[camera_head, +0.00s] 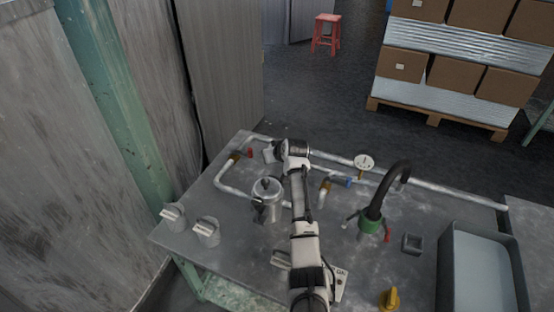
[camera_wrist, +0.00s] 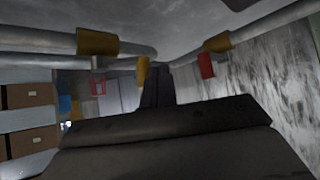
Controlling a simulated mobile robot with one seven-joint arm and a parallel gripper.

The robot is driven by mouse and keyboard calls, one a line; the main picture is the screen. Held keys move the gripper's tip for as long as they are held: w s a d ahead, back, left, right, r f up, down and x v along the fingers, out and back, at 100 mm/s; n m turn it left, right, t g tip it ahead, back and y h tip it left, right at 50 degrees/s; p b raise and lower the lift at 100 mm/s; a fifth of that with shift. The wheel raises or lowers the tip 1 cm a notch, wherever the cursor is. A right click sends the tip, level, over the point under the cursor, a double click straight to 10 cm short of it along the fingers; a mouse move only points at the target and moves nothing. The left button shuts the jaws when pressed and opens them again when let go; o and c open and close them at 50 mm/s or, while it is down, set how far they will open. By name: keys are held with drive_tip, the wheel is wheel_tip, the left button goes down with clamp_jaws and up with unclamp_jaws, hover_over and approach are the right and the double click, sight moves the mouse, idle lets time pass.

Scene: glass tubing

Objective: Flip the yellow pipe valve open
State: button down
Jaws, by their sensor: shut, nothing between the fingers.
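My gripper (camera_wrist: 158,84) is shut and empty, with its dark fingers pointing away in the middle of the wrist view. A yellow valve handle (camera_wrist: 142,73) stands close beside the fingers' left side; I cannot tell if they touch. A brass fitting (camera_wrist: 97,42) sits on the pipe left of it. In the head view my gripper (camera_head: 278,151) is at the back pipe, and my arm hides the yellow handle there.
A red-handled valve (camera_wrist: 206,65) is right of the fingers; it also shows in the head view (camera_head: 249,153). A metal pot (camera_head: 267,200) stands left of my arm. A blue-handled valve (camera_head: 348,182), gauge (camera_head: 364,162) and black hose (camera_head: 377,196) are to the right.

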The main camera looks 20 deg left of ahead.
drive_tip(key=shift+w+a+b, duration=0.3)
drive_tip(key=shift+w+a, duration=0.25)
idle(1.1)
drive_tip(key=b+v, duration=0.1)
drive_tip(key=v, duration=1.3)
drive_tip(key=shift+b, duration=0.3)
drive_tip(key=shift+a, duration=0.2)
